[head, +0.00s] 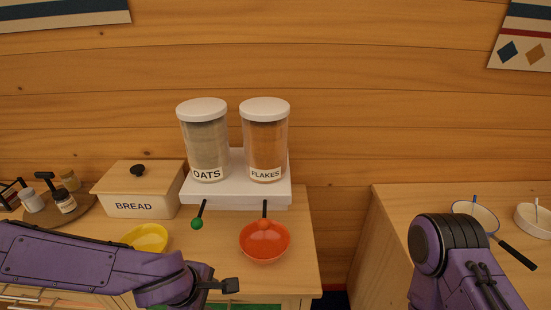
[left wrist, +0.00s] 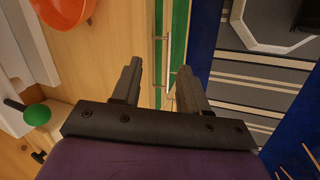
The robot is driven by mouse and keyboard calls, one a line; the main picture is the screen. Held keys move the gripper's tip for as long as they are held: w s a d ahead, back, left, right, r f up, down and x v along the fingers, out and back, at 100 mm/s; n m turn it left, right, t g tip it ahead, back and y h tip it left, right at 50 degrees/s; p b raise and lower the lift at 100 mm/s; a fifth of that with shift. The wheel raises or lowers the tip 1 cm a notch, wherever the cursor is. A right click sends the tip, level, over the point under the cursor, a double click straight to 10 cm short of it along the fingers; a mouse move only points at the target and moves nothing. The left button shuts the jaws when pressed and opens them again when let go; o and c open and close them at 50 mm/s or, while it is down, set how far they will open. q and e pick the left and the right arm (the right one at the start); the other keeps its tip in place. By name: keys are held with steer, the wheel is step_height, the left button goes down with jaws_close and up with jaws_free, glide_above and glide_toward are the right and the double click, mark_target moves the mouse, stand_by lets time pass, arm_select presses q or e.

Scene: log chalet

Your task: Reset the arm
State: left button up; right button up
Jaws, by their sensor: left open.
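My left arm comes in from the left in the head view and lies across the front of the left counter. Its gripper (head: 228,286) is at the counter's front, below and left of the orange bowl (head: 265,247). In the left wrist view the two fingers of the gripper (left wrist: 158,78) are apart with nothing between them. The orange bowl also shows at the upper left there (left wrist: 67,18). My right arm is at the lower right of the head view, in front of the right counter; its gripper is out of view.
The dispenser (head: 235,193) holds oats (head: 205,145) and flakes (head: 265,143) jars. A yellow bowl (head: 147,237), partly behind my left arm, and a bread box (head: 140,190) stand left. A pan (head: 482,213) is on the right counter (head: 390,230). A gap separates the counters.

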arm_select(q)
steer(key=s+a+f+m+y+b, duration=0.1)
steer(key=s+a+f+m, duration=0.1)
steer(key=f, duration=0.6)
steer(key=s+a+f+m+y+b, duration=0.2)
steer(key=s+a+f, duration=0.2)
steer(key=a+f, duration=0.3)
steer(key=s+a+f+m+t+y+b, duration=0.1)
steer(key=s+a+f+m+y+b, duration=0.1)
steer(key=a+f, duration=0.3)
step_height(320, 180, down, 4)
steer(key=shift+s+f, duration=0.2)
steer(key=shift+s, duration=0.35)
steer(key=s+f+m, duration=0.1)
steer(key=s, duration=0.2)
steer(key=s+a+f+m+g+b, duration=0.1)
steer(key=s+f, duration=0.1)
steer(key=s+a+f+m, duration=0.1)
steer(key=s+f, duration=0.1)
steer(key=s, duration=0.1)
steer(key=shift+s+f+g+b, duration=0.2)
steer(key=shift+s+g+b, duration=0.1)
steer(key=shift+s, duration=0.05)
steer(key=c, duration=0.4)
steer(key=shift+s+d, duration=0.1)
steer(key=shift+s, duration=0.2)
jaws_close()
steer(key=shift+w, duration=0.1)
